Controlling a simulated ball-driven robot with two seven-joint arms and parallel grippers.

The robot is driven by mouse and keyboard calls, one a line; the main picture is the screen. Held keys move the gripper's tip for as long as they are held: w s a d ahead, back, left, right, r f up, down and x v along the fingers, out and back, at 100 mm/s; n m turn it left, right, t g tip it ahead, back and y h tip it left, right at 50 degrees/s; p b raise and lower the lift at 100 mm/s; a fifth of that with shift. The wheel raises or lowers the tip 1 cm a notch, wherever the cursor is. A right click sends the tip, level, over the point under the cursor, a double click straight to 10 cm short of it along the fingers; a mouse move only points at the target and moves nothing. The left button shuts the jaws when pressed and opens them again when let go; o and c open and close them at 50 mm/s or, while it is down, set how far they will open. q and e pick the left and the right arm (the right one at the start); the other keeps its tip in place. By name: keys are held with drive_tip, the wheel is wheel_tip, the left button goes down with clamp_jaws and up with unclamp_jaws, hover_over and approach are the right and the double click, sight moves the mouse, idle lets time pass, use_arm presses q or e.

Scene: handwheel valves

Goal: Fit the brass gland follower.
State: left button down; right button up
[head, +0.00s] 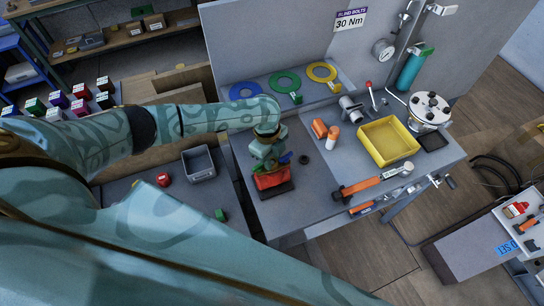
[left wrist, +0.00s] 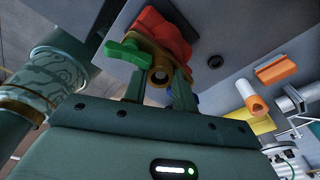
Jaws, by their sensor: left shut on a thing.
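The red valve body (head: 272,181) stands on a dark pad (head: 276,191) on the bench; it also shows in the left wrist view (left wrist: 176,30). My left gripper (head: 266,160) is right over it, pointing down. In the left wrist view the fingers (left wrist: 160,78) are shut on a brass gland follower (left wrist: 160,77), seen as a hollow, round-ended brass piece. A brass-coloured flange (left wrist: 150,48) lies between it and the red body. A green winged part (left wrist: 127,51) sticks out at the left. I cannot tell whether the follower touches the valve. My right gripper is out of view.
A grey bin (head: 198,163) is to the left. Coloured rings (head: 285,81) lie at the back.

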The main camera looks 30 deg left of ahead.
use_arm(q)
drive_tip(key=shift+a+r, duration=0.1)
idle(0.6)
drive_tip(key=shift+f, duration=0.2)
idle(0.5)
drive_tip(key=c, duration=0.6)
unclamp_jaws()
drive_tip(key=shift+s+f, duration=0.1)
wheel_tip(320, 180, up, 3)
drive_tip(key=p, duration=0.3)
drive_tip(key=shift+a+f, duration=0.15)
drive_tip(key=shift+f, duration=0.05)
wheel_tip(320, 180, up, 2)
drive_tip(key=shift+r+p, duration=0.1)
drive_tip(key=shift+p, duration=1)
wheel_tip(320, 180, up, 4)
drive_tip(key=p, duration=0.4)
drive_tip(key=shift+f, duration=0.35)
